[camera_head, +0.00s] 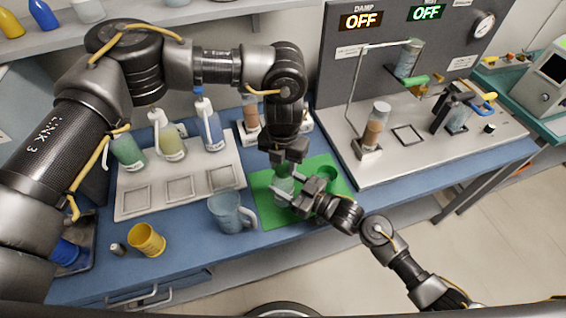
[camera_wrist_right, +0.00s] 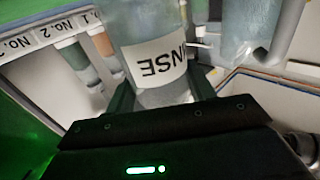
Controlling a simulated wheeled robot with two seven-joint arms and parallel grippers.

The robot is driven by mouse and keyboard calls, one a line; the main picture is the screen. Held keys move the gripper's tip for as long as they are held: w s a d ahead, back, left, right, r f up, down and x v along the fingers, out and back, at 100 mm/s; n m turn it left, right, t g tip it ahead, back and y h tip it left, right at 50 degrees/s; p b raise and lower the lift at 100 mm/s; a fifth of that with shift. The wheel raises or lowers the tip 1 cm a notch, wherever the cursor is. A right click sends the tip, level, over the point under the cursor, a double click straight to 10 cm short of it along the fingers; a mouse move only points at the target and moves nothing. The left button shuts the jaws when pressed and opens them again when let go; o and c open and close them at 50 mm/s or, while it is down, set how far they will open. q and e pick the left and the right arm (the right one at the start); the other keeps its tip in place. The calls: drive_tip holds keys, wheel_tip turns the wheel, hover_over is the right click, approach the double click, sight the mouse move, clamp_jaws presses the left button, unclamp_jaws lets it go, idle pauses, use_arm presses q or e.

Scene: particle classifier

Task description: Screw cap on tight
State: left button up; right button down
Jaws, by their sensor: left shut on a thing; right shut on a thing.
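A pale, see-through bottle (camera_head: 284,187) stands on the green mat (camera_head: 264,210) at the front middle of the bench. My right gripper (camera_head: 292,198) is shut around its body from the right. The right wrist view shows the bottle (camera_wrist_right: 145,30) between both fingers, with a white label, partly hidden, reading "NSE" upside down. My left gripper (camera_head: 285,168) comes down from above and is shut at the top of the bottle. The cap is hidden between its fingers, so I cannot see how it sits on the neck.
A blue-grey mug (camera_head: 229,212) is close left of the mat, with a yellow cup (camera_head: 147,240) farther left. A white tray (camera_head: 134,200) and a grey panel station (camera_head: 345,100) flank the mat.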

use_arm(q)
drive_tip(key=o, duration=1.2)
drive_tip(key=shift+c, duration=0.2)
drive_tip(key=shift+r, duration=0.15)
wheel_tip(320, 180, up, 12)
use_arm(e)
drive_tip(key=shift+c, duration=2.3)
unclamp_jaws()
